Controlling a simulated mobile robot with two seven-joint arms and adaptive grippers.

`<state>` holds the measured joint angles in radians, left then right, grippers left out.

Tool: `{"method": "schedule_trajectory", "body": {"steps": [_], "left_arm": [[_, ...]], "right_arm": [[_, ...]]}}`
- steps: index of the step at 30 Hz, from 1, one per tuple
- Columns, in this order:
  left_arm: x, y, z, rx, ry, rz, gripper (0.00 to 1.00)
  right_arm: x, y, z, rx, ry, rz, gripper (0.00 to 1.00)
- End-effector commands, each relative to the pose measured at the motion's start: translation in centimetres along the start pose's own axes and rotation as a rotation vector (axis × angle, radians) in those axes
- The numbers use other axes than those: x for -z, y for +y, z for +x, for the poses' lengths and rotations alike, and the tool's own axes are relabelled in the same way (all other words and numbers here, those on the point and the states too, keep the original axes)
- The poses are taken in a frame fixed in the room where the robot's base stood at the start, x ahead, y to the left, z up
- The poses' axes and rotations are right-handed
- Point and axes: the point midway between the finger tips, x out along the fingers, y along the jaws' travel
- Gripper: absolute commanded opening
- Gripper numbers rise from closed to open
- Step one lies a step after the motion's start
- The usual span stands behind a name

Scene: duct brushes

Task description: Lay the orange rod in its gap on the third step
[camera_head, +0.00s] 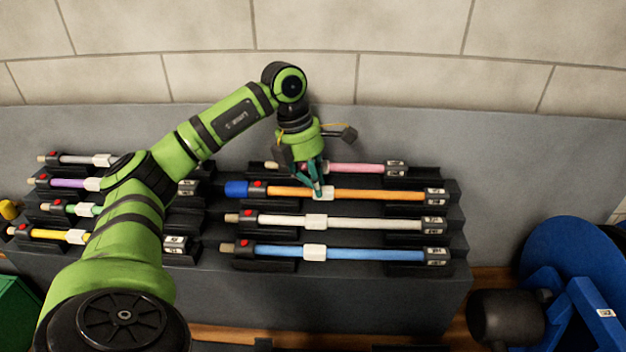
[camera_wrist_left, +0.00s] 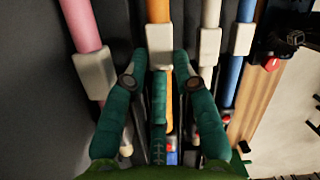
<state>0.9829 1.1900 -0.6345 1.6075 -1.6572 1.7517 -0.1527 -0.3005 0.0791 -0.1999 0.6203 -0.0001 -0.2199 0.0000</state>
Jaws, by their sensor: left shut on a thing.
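The orange rod (camera_head: 375,194) has a white collar and a blue end (camera_head: 236,188). It lies along the third step from the front, between the white rod and the pink rod. It runs in line with the red-buttoned holder (camera_head: 257,188) and the labelled end block (camera_head: 435,196). I cannot tell whether it rests fully in them. My left gripper (camera_head: 318,190) comes down from above and is shut on it at the collar. In the left wrist view, the green fingers stand on either side of the white collar (camera_wrist_left: 160,40). My right gripper is out of view.
The white rod (camera_head: 370,222) and blue rod (camera_head: 350,253) lie on the front steps; the pink rod (camera_head: 355,168) is behind. Shorter rods lie on a left rack, partly hidden by my arm. A blue reel (camera_head: 570,250) stands at right. A tiled wall (camera_head: 400,25) closes the back.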

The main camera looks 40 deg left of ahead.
Motion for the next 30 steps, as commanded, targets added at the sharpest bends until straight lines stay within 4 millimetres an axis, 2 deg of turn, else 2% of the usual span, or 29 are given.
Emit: {"method": "schedule_trajectory", "body": {"steps": [1, 2, 3, 4, 17, 23, 30], "left_arm": [[0.0, 0.0, 0.0, 0.001, -0.001, 0.0, 0.0], [0.0, 0.0, 0.0, 0.001, -0.001, 0.0, 0.36], [0.0, 0.0, 0.0, 0.001, 0.0, 0.0, 0.52], [0.0, 0.0, 0.0, 0.001, 0.0, 0.0, 0.62], [0.0, 0.0, -0.4, 0.001, 0.001, -0.001, 0.62], [-0.1, 0.0, -3.7, -0.001, -0.004, 0.0, 0.62], [-0.2, -0.1, -9.6, -0.001, -0.007, 0.001, 0.62]], "right_arm": [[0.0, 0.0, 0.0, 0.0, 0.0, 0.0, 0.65], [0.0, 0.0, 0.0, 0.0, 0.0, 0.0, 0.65], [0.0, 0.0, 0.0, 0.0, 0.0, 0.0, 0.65], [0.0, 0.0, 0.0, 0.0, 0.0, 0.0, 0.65], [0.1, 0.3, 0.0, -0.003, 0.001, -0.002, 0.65], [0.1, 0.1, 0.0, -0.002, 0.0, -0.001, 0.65], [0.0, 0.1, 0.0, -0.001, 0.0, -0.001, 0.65]]}}
